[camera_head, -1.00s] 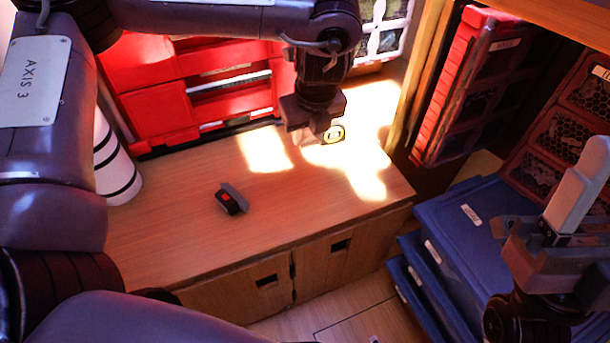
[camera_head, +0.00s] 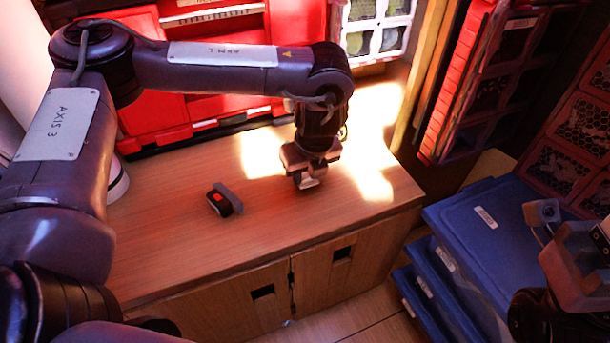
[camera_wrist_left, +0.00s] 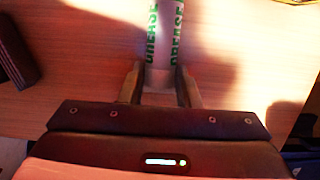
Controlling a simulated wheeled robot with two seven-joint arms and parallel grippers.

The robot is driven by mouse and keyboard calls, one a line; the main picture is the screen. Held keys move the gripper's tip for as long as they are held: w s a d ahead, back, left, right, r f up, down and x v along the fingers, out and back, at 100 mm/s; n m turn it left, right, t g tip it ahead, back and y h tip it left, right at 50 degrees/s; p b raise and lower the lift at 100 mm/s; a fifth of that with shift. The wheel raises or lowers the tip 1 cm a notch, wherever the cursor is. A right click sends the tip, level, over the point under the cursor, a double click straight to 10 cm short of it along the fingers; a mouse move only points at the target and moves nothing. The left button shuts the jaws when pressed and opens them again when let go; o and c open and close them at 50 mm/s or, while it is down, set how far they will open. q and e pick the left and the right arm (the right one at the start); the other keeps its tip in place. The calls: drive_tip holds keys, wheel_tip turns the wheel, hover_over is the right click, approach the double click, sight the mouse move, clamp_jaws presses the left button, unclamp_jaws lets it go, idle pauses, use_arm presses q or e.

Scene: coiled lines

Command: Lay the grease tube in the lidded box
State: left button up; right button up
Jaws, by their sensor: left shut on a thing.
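My left gripper (camera_head: 307,182) is above the right part of the wooden bench top, pointing down. In the left wrist view its two fingers (camera_wrist_left: 160,88) are shut on the lower end of the grease tube (camera_wrist_left: 163,40), a white tube with green "GREASE" lettering. The tube's far end runs out of that view, and in the head view the tube is mostly hidden by the gripper. A stack of blue lidded boxes (camera_head: 490,245) stands at the right; I cannot tell whether one is the task's box. My right gripper (camera_head: 575,222) is at the right edge, its fingers apart, seemingly empty.
A small black device with a red button (camera_head: 218,199) lies on the bench top (camera_head: 170,255), left of my left gripper. Red drawers (camera_head: 150,100) stand along the back. A red-edged organiser (camera_head: 455,90) stands upright at the right. The bench front is clear.

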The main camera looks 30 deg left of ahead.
use_arm(q)
drive_tip(key=shift+f, duration=0.1)
drive_tip(key=o, duration=1)
